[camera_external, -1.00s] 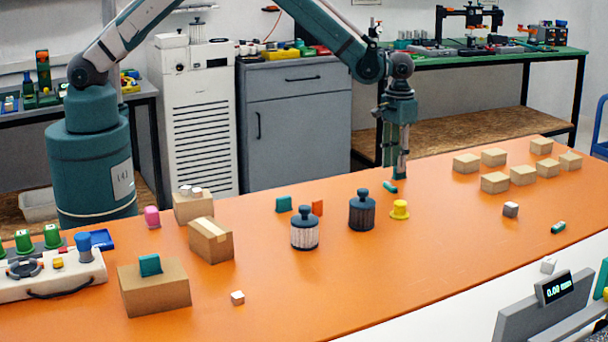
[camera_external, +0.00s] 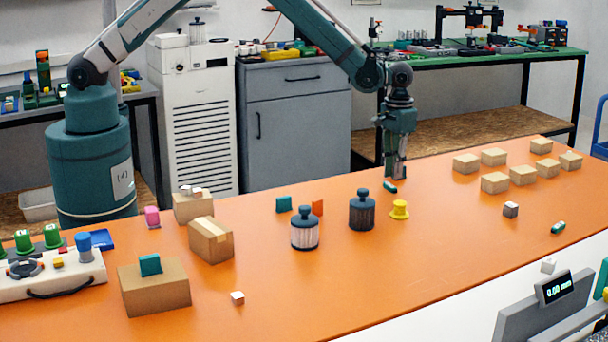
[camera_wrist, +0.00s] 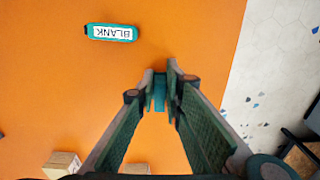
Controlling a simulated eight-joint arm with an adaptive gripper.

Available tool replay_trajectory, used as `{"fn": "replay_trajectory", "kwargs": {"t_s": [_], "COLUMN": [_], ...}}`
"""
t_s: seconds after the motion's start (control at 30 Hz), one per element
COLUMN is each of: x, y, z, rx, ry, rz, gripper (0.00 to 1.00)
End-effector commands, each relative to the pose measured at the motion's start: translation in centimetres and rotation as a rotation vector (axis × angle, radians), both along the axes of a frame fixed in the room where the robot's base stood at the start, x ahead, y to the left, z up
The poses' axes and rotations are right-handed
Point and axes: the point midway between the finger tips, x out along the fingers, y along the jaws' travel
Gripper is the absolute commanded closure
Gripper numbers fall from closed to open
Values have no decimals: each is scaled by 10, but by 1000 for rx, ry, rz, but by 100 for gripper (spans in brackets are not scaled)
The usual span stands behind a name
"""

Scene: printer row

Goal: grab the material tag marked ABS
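My gripper (camera_external: 396,178) is low over the back edge of the orange table. In the wrist view its fingertips (camera_wrist: 160,85) are drawn in on both sides of a narrow teal piece, which looks like a tag (camera_wrist: 160,98) seen edge-on; its marking is hidden. A teal tag reading BLANK (camera_wrist: 112,32) lies flat beside the fingers; it also shows in the external view (camera_external: 390,187). Another teal tag (camera_external: 558,227) lies at the right, its label too small to read. Teal tags stand upright at the middle (camera_external: 284,204) and on a cardboard box (camera_external: 149,265). No ABS marking is legible.
Several small cardboard boxes (camera_external: 495,182) stand to the right. The table's front middle (camera_external: 400,270) is mostly clear.

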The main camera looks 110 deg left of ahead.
Motion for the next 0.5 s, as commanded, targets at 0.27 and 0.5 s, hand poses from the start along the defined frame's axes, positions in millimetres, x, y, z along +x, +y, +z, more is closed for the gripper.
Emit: {"fn": "replay_trajectory", "kwargs": {"t_s": [0.27,0.5], "x": [0,0], "y": [0,0], "z": [0,4], "rx": [0,0], "ry": [0,0], "rz": [0,0], "gripper": [96,96]}}
